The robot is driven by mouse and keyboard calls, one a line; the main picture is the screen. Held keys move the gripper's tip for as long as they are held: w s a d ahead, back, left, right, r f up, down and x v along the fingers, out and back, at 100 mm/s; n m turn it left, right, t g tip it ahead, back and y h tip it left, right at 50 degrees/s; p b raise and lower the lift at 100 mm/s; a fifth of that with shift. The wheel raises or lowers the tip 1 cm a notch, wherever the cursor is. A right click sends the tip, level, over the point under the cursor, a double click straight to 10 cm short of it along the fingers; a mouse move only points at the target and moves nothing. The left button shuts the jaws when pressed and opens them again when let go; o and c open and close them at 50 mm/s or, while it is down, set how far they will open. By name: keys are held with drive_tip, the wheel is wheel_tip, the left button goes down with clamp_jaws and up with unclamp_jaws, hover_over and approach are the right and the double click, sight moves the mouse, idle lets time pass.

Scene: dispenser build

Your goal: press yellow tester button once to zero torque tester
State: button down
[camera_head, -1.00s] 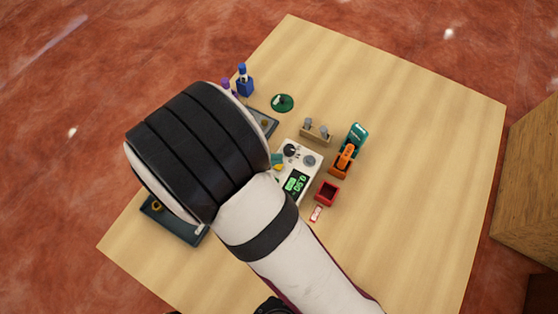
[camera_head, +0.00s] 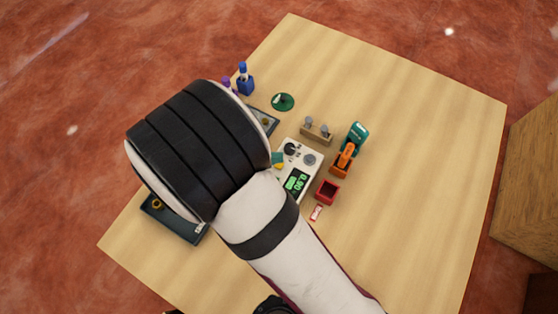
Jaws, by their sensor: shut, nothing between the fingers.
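The torque tester (camera_head: 311,170) is a white box on the table, partly covered by my arm. Its lit green display (camera_head: 297,183) shows digits too small to read surely. A dark round part and a grey knob sit on its upper end. A small yellow spot (camera_head: 279,166), perhaps the yellow button, shows at its left edge, beside my arm. A small teal piece (camera_head: 277,157) shows just above it; I cannot tell what it is. My gripper is hidden behind my large black and white arm, so its contact with the button cannot be seen.
An orange and teal tool (camera_head: 348,153), a red open box (camera_head: 328,192) and a small red and white label (camera_head: 316,213) lie right of the tester. A wooden holder (camera_head: 316,134), green disc (camera_head: 283,102), blue bottle (camera_head: 245,80) and dark tray (camera_head: 174,222) stand around. The right side is clear.

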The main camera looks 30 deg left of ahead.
drive_tip(key=shift+f, duration=0.15)
idle(0.6)
drive_tip(key=shift+f, duration=0.3)
drive_tip(key=shift+f, duration=0.5)
idle(0.5)
drive_tip(key=shift+r, duration=0.95)
drive_tip(key=shift+r, duration=2.5)
